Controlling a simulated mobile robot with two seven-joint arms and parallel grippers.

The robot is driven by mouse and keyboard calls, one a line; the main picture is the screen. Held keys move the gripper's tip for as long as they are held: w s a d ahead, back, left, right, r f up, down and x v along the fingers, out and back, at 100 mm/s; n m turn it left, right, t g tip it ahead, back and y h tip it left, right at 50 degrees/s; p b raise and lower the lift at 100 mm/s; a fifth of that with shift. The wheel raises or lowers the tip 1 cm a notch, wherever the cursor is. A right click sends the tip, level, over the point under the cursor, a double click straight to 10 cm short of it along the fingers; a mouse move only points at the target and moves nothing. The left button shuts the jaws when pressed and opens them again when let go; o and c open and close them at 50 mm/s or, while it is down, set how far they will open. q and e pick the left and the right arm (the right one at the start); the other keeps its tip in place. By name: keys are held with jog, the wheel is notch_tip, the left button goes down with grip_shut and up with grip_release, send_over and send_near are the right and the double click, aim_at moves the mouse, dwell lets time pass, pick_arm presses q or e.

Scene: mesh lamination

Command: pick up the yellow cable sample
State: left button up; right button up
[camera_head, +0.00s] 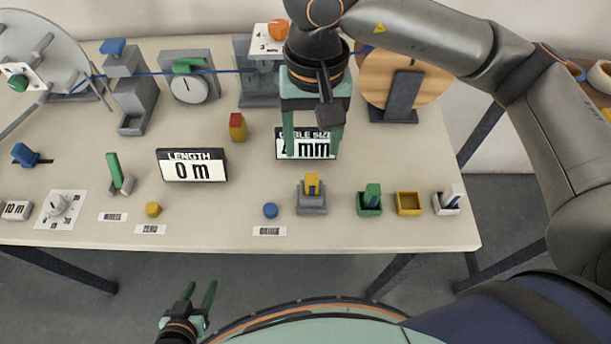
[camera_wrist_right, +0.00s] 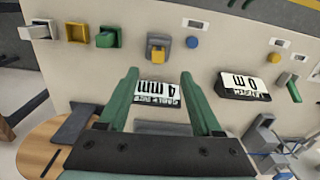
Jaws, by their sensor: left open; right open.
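The yellow cable sample (camera_head: 312,184) stands in a small grey holder (camera_head: 312,207) near the table's front edge. It also shows in the right wrist view (camera_wrist_right: 157,50), beyond the fingertips and roughly centred between them. My right gripper (camera_head: 312,152) is open and empty, pointing down in front of the cable size display; its green fingers are apart from the sample. In its wrist view, the right gripper (camera_wrist_right: 162,82) has its fingers spread wide. My left gripper (camera_head: 200,288) is open and empty, off the table's front edge at the lower left.
A green tray (camera_head: 369,210) with a green sample, an empty yellow tray (camera_head: 408,211) and a white tray (camera_head: 446,209) with a pale sample stand right of the holder. The cable size display (camera_head: 306,151) reads 4 mm. A length display (camera_head: 192,165) reads 0 m. A blue button (camera_head: 270,210) sits left.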

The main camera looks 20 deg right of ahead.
aim_at(312, 178)
notch_tip(312, 178, down, 7)
jog(key=shift+d+r+p, duration=0.1)
jog(key=shift+d+p, duration=0.05)
jog(key=shift+p, duration=0.3)
jog(key=shift+w+f+p, duration=0.15)
jog(key=shift+f+p, duration=0.2)
jog(key=shift+f, duration=1.05)
jog(key=shift+w+f+p, duration=0.1)
jog(key=shift+f+p, duration=0.25)
jog(key=shift+f, duration=1.05)
jog(key=shift+c, duration=0.3)
grip_shut()
